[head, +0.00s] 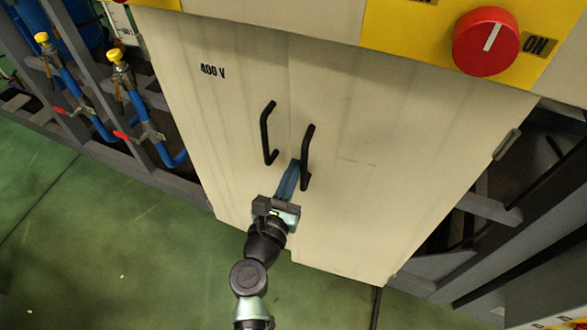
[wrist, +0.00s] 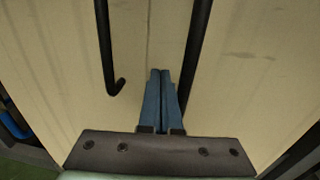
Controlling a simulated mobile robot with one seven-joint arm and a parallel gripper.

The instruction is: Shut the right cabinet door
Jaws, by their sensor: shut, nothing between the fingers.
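The right cabinet door (head: 385,170) is a cream panel with a black bar handle (head: 307,157). It looks closed or nearly closed against the left door (head: 225,125), which is marked 400 V; I cannot tell whether a small gap remains at the seam. My gripper (head: 295,163) is shut and empty, its blue fingers between the two handles, close beside the right handle. In the wrist view the fingertips (wrist: 160,72) lie just left of the right handle (wrist: 195,50); whether they touch the door is unclear.
The left door's handle (head: 267,133) is just left of my fingers. A red ON knob (head: 486,41) sits on a yellow panel above. Blue pipes with valves (head: 140,100) stand at the left, grey frame beams (head: 500,240) at the right. Green floor (head: 100,245) is open at lower left.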

